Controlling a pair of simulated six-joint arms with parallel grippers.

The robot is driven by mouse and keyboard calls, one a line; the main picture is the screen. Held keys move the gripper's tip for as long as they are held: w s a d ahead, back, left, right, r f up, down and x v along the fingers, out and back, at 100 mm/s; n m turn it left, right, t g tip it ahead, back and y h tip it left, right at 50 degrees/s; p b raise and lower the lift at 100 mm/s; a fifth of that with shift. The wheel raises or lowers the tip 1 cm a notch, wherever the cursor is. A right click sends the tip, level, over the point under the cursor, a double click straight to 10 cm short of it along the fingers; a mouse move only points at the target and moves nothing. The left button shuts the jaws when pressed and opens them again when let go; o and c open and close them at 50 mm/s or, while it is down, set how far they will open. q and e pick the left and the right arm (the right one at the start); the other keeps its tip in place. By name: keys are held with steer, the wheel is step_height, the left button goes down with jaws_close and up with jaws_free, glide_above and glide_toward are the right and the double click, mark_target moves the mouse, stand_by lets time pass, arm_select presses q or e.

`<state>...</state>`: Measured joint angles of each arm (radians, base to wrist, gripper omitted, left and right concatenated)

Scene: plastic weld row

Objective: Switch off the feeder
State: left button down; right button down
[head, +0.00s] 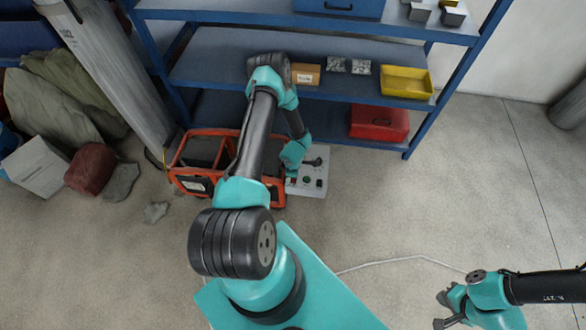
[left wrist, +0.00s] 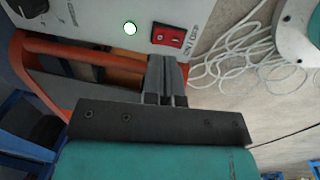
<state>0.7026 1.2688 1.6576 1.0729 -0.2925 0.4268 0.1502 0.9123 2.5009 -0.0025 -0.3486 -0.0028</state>
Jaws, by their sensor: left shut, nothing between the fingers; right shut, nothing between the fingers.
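The feeder is a pale grey control box (head: 312,188) on the floor below the shelves. Its panel (left wrist: 90,35) fills the top left of the left wrist view. In the head view, my left arm covers part of the box. My right gripper (head: 442,308) is shut and empty at lower right, away from the box.
An orange-framed crate (head: 195,135) stands left of the box. A blue shelf rack (head: 220,75) rises behind, with a yellow bin (head: 405,82) and a red case (head: 378,124). A white cable (head: 400,259) lies on the floor. The floor at right is largely clear.

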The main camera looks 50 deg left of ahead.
mark_target(293, 181)
arm_select(q)
steer(key=shift+w+a+f, duration=0.1)
steer(key=shift+f, duration=0.9)
steer(key=shift+w+a+f, duration=0.1)
steer(key=shift+f, duration=0.9)
steer(key=shift+f, duration=0.35)
steer(key=shift+s+d+f, duration=0.1)
steer(key=shift+s, duration=0.05)
steer(key=shift+s+d, duration=0.5)
steer(key=shift+s, duration=0.1)
steer(key=shift+r, duration=0.65)
step_height(293, 181, up, 13)
steer(key=shift+s+d, duration=0.4)
steer(key=shift+s, duration=0.05)
